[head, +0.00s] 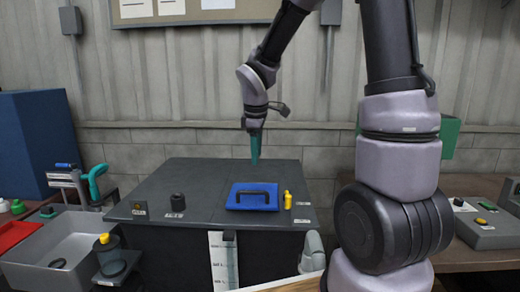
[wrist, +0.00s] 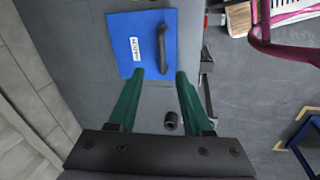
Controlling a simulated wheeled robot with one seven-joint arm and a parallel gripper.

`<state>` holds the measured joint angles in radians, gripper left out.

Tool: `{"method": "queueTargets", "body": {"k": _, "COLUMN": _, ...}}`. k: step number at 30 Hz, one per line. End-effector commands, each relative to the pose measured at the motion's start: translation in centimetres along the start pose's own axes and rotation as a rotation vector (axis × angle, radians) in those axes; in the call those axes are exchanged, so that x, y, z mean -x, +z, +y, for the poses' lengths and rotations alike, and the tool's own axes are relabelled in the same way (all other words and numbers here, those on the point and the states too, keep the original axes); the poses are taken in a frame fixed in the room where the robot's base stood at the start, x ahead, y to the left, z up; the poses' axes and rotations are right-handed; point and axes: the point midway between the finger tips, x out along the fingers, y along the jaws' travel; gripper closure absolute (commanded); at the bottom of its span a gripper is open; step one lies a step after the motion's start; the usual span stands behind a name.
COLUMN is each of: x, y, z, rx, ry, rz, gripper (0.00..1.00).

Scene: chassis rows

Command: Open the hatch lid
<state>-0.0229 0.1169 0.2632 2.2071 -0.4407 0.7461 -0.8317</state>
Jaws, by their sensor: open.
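The hatch lid (head: 240,204) is a blue square plate lying flat on the dark grey bench top. A black bar handle (head: 254,191) runs across it. In the wrist view the blue lid (wrist: 132,30) carries a white label, and its handle (wrist: 162,47) shows just beyond the fingertips. My gripper (head: 255,160) hangs pointing down above the far part of the bench top, behind the lid and apart from it. In the wrist view the green fingers of my gripper (wrist: 160,73) are spread with nothing between the tips.
A yellow piece (head: 287,200) stands close to the lid's right edge. A black knob (head: 178,201) stands left of the lid on the bench top (head: 190,176). A grey basin (head: 60,250) and teal handle (head: 96,182) are at left. A control box (head: 487,229) is at right.

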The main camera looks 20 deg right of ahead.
Motion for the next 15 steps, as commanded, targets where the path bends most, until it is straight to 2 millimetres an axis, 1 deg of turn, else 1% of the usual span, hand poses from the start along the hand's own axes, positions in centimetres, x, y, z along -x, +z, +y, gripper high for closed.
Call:
{"method": "queueTargets", "body": {"k": 1, "x": 0.5, "y": 0.27, "z": -0.01, "rx": -0.023, "ry": 0.006, "rz": 0.003, "gripper": 0.5}}
{"method": "queueTargets", "body": {"k": 6, "x": 1.24, "y": 0.72, "z": -0.12, "rx": -0.072, "ry": 0.011, "rz": 0.009, "gripper": 0.5}}
{"method": "queueTargets", "body": {"k": 15, "x": 1.31, "y": 0.78, "z": -0.12, "rx": -0.079, "ry": 0.011, "rz": 0.009, "gripper": 0.5}}
